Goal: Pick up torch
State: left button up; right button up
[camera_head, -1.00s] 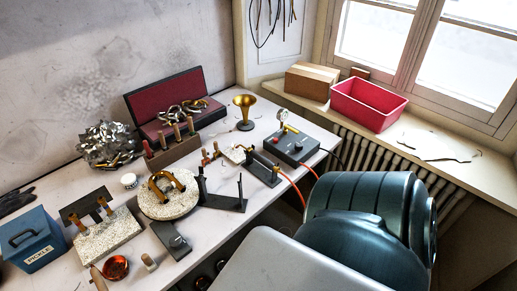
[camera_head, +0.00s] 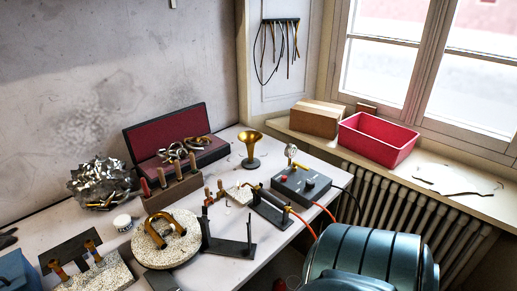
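What looks like the torch (camera_head: 261,193) lies on a black stand (camera_head: 272,213) near the middle of the bench, beside the grey control box. A red-orange hose (camera_head: 303,224) runs from the torch area toward the bench's front edge. The torch is small in the picture, so its exact outline is hard to tell. Neither my left nor my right gripper is in view.
The grey box (camera_head: 301,184) with a gauge stands right of the torch. A brass horn bell (camera_head: 250,148) stands behind. A wooden block with upright tools (camera_head: 172,190), a round stone-like disc (camera_head: 166,250) and a black bracket (camera_head: 228,246) are to the left.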

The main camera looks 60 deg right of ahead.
aim_at(280, 204)
jog(key=i+z, duration=0.1)
jog(key=z, duration=0.25)
jog(key=i+z, duration=0.1)
jog(key=z, duration=0.25)
jog(key=i+z, duration=0.1)
jog(key=z, duration=0.25)
